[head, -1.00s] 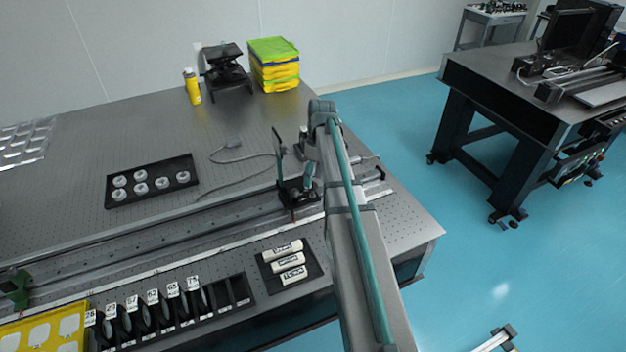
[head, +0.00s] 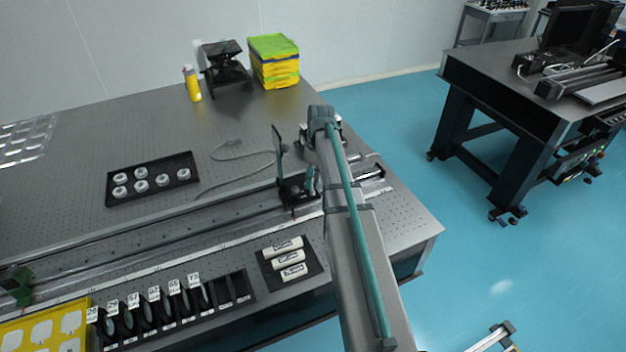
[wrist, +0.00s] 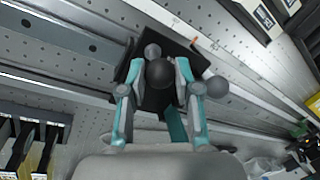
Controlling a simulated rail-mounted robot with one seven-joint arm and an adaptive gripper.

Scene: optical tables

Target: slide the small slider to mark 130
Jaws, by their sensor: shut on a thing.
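The small slider (head: 297,192) is a black carriage on the long rail near the right end of the table, with a thin dark upright plate above it. In the wrist view the black slider block (wrist: 180,57) lies between my gripper's fingers, with dark round knobs on it. My gripper (wrist: 157,82) is shut on the slider, its teal and grey fingers on either side. In the head view my gripper (head: 311,181) is partly hidden by my arm. An orange pointer (wrist: 194,41) sits beside the pale scale strip (wrist: 174,22). The scale numbers are too small to read.
The rail (head: 150,240) runs left from the slider to a green-based holder (head: 16,287) at the far left. A black tray of white cylinders (head: 263,264) and a row of numbered plates (head: 150,312) stand in front. A cable (head: 236,184) lies behind the rail.

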